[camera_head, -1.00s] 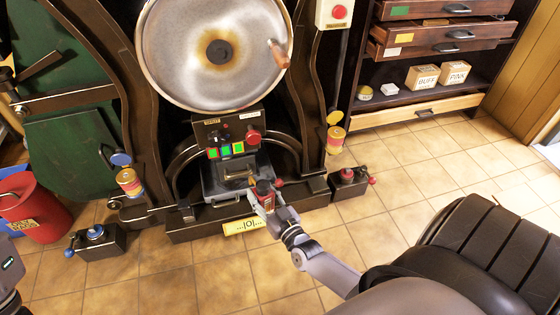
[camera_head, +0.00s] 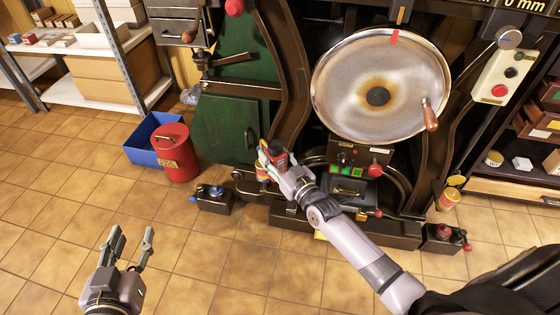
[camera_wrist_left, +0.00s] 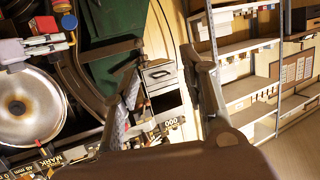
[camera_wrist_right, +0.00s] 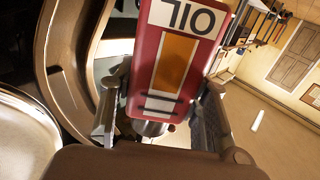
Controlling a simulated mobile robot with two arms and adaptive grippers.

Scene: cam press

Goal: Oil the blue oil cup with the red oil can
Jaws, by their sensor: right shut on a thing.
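The red oil can (camera_head: 277,160) is held in my right gripper (camera_head: 283,170), in front of the press's left side. In the right wrist view the can (camera_wrist_right: 172,70) fills the space between the fingers, and its OIL label appears upside down. The blue oil cup (camera_head: 262,175) is mostly hidden behind the can and gripper in the head view; part of its yellow body shows. Its blue lid (camera_wrist_left: 69,22) shows in the left wrist view. I cannot tell whether can and cup touch. My left gripper (camera_head: 131,241) is open and empty above the floor at lower left.
A yellow-lidded oil cup (camera_head: 449,198) is on the press's right side. Black boxes with a blue knob (camera_head: 213,200) and a red knob (camera_head: 443,240) stand on the floor. A red bin (camera_head: 176,155) and blue crate (camera_head: 142,148) stand left.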

